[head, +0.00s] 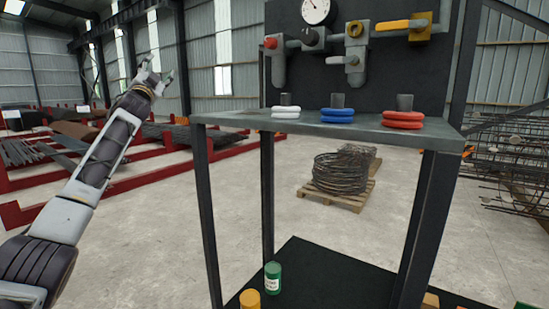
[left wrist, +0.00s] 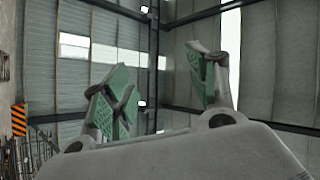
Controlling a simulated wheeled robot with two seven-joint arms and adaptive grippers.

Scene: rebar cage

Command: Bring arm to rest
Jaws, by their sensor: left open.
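My left arm reaches up from the lower left in the head view. Its gripper (head: 155,72) is raised in the air to the left of the workstand (head: 335,125), apart from it. In the left wrist view the two green-padded fingers of this gripper (left wrist: 165,90) stand well apart. Nothing is between them, only the hall's wall and windows behind. My right arm and gripper are in neither view.
The stand's shelf holds white (head: 285,112), blue (head: 337,115) and red (head: 403,119) rings below a panel with a gauge (head: 316,11) and valves. A green can (head: 272,278) stands on the lower base. Red racks (head: 110,185) lie behind my left arm.

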